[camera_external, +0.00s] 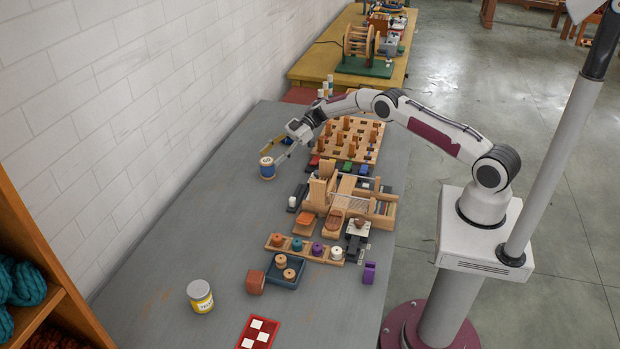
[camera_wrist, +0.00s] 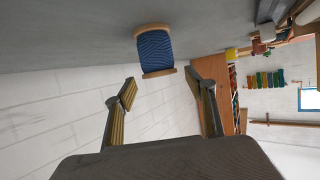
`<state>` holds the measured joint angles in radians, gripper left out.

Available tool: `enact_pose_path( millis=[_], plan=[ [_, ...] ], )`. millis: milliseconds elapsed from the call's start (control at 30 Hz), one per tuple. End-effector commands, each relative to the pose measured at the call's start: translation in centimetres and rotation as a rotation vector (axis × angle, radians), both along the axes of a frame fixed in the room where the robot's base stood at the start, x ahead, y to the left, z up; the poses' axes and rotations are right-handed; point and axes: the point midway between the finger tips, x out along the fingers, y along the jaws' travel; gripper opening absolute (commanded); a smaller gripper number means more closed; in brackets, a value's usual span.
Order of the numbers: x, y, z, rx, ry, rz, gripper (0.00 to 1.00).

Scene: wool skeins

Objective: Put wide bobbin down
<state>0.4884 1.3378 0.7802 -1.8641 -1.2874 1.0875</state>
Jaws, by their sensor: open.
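The wide bobbin (camera_external: 267,170) is a spool wound with blue thread between pale wooden end discs. It stands upright on the grey table, on the side near the wall. In the wrist view the bobbin (camera_wrist: 154,50) shows whole, with the grey table at the top of the picture. My gripper (camera_external: 272,157) is open, its two fingers spread beside the bobbin. In the wrist view the gripper (camera_wrist: 160,80) has the bobbin just beyond its fingertips, with nothing between the fingers.
A wooden peg board (camera_external: 348,140) and a wooden loom-like frame (camera_external: 380,208) stand to the right. A rail with small bobbins (camera_external: 304,250) and a yellow-labelled tin (camera_external: 200,296) are nearer the front. The table between bobbin and tin is clear. A white brick wall (camera_external: 120,120) runs along the left.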

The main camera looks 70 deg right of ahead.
Motion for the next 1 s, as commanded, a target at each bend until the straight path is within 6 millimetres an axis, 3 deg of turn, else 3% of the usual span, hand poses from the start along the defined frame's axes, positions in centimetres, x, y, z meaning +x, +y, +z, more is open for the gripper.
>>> enact_pose_path(
  millis=[200,433,1000],
  plan=[
    [0.0,0.1,3.1,-0.001,-0.001,0.002,0.55],
    [0.0,0.1,5.3,-0.002,-0.001,0.001,0.55],
    [0.0,0.1,6.0,0.0,0.0,0.001,0.55]
  ],
)
